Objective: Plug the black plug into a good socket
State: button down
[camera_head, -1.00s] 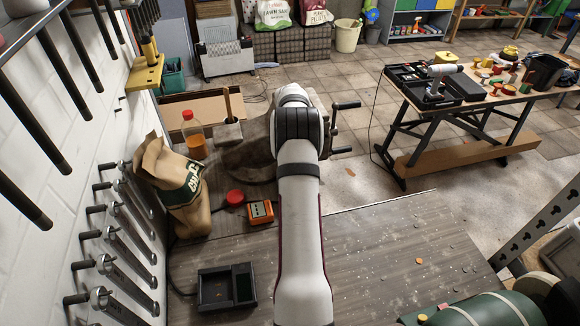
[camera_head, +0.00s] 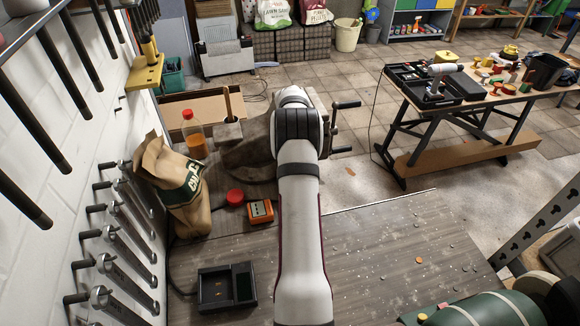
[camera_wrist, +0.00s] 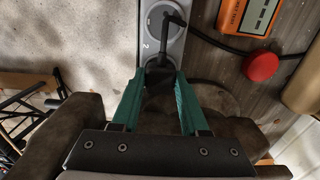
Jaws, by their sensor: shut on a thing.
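In the wrist view, my gripper (camera_wrist: 158,78) has its two teal fingers closed on the sides of the black plug (camera_wrist: 158,72). The plug's black cord bends up from it and crosses a grey socket strip (camera_wrist: 176,47). One round socket (camera_wrist: 157,17) of the strip, with a "2" printed below it, shows above the plug and is partly covered by the cord. The plug sits over the strip's lower part. Whether its pins are in a socket, and what lies under it, is hidden. In the head view, my arm hides the gripper, plug and strip.
An orange meter (camera_head: 260,211) and a red round cap (camera_head: 235,196) lie left of my arm; a black cord passes beside them. A paper bag (camera_head: 185,205), a bottle (camera_head: 194,140) and a black tray (camera_head: 227,288) stand further left. The bench right of my arm is mostly clear.

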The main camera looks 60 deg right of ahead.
jog(key=shift+f, duration=0.2)
jog(key=shift+c, duration=1.7)
grip_release()
notch_tip(320, 180, up, 16)
jog(key=shift+f, duration=0.15)
